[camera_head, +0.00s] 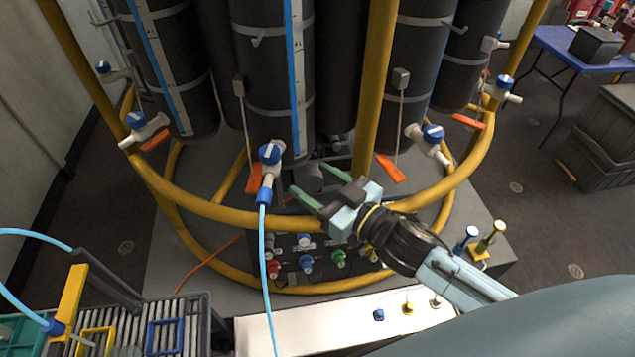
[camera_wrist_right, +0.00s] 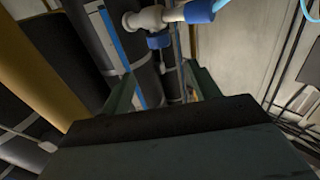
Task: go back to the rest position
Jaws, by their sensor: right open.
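My right gripper (camera_head: 307,178) reaches in from the lower right, its green fingers apart and nothing seen between them. Its fingers lie just right of a white valve with a blue knob (camera_head: 270,153), apart from it as far as I can tell. A light-blue hose (camera_head: 265,260) hangs from the blue fitting (camera_head: 263,196) under this valve. In the right wrist view the two fingers (camera_wrist_right: 163,84) also stand apart, with the valve (camera_wrist_right: 150,19) and blue fitting (camera_wrist_right: 200,11) beyond them. My left gripper is not in view.
A yellow tubular frame (camera_head: 225,213) rings several tall black cylinders (camera_head: 275,80). Its rail passes close to my right gripper. Small coloured fittings (camera_head: 307,262) sit low inside. A slatted rack (camera_head: 185,310) is at lower left, a white ledge (camera_head: 330,325) at the bottom, a blue table (camera_head: 570,48) at upper right.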

